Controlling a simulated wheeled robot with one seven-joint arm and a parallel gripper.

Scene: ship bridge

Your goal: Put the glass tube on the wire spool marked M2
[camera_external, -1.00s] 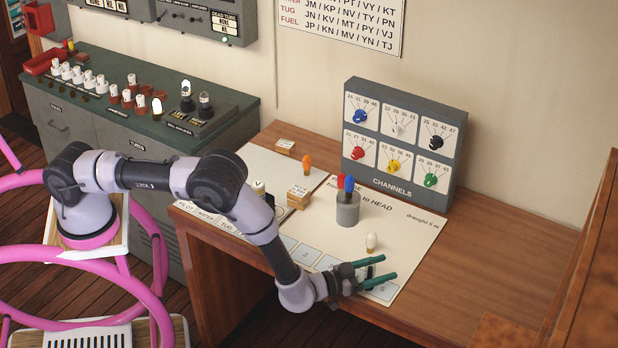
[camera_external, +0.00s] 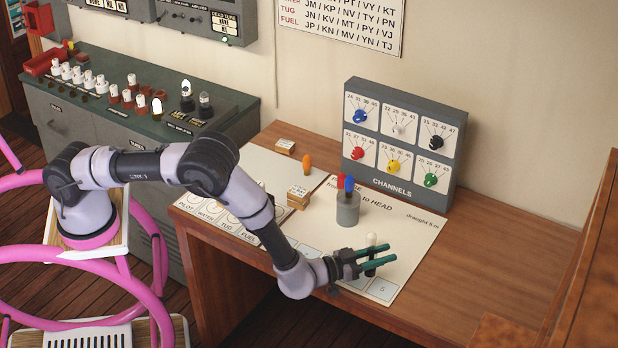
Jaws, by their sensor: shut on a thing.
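My gripper (camera_external: 374,254) is low over the chart at the front of the desk. Its two green fingers are closed around a small pale upright piece (camera_external: 371,239), whose top shows above the upper finger. The fingers hide its lower part, and a dark part shows between and below them. I cannot tell from this view whether this piece is the glass tube. No M2 mark is readable, so I cannot pick out the wire spool.
A grey cylinder (camera_external: 347,209) with red and blue tops stands behind my gripper. An orange-topped piece (camera_external: 306,163) and a small labelled wooden block (camera_external: 298,194) are to the left. The CHANNELS panel (camera_external: 403,140) stands at the back. The right side of the desk (camera_external: 480,245) is clear.

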